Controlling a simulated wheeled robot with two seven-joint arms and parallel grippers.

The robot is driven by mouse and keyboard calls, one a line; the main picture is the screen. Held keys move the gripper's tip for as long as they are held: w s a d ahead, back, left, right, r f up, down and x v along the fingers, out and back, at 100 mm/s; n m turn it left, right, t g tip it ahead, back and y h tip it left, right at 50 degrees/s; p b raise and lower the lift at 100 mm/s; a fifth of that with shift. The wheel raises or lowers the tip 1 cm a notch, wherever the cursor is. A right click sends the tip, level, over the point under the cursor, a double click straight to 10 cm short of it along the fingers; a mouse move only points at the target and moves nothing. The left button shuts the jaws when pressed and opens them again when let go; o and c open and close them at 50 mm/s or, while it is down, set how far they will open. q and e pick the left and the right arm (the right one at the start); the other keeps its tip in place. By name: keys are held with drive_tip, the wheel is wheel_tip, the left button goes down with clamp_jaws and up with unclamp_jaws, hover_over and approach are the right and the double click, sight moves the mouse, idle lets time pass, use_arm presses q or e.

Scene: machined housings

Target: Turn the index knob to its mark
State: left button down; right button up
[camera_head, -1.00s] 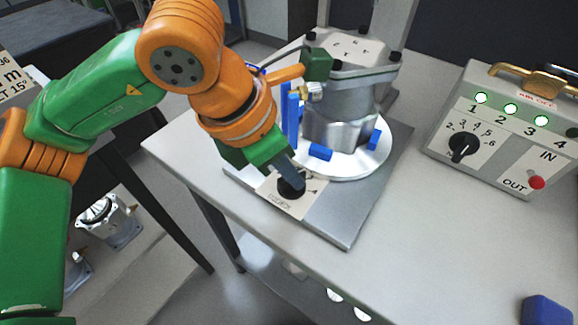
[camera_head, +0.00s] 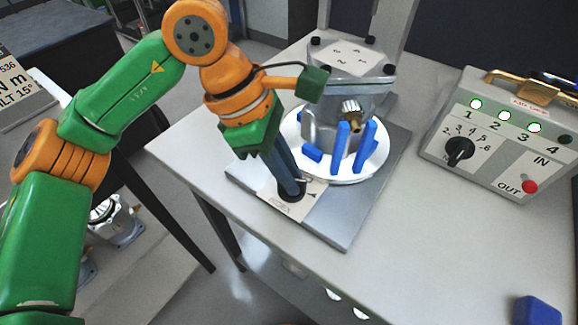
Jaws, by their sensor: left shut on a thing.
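The black index knob (camera_head: 290,196) sits on a pale label plate (camera_head: 302,208) at the front corner of the grey base plate (camera_head: 345,232). My left gripper (camera_head: 291,187) reaches down from above, shut on the knob, and hides most of it. The knob's pointer and mark cannot be made out. Behind it, a white round table (camera_head: 350,176) carries a grey machined housing (camera_head: 321,124) with a brass fitting (camera_head: 351,111) facing front right. Blue posts (camera_head: 342,147) stand around the housing. My right gripper is out of view.
A control box (camera_head: 500,140) with numbered lamps, three lit green, a black dial and a red button stands at right. A blue block (camera_head: 537,310) lies at the bottom right. The tabletop (camera_head: 430,250) between them is clear.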

use_arm(q)
drive_tip(key=shift+m, duration=0.3)
drive_tip(key=c, duration=0.9)
unclamp_jaws()
drive_tip(key=shift+o, duration=0.2)
drive_tip(key=v, duration=0.7)
drive_tip(key=shift+p, duration=0.4)
drive_tip(key=shift+w, duration=0.1)
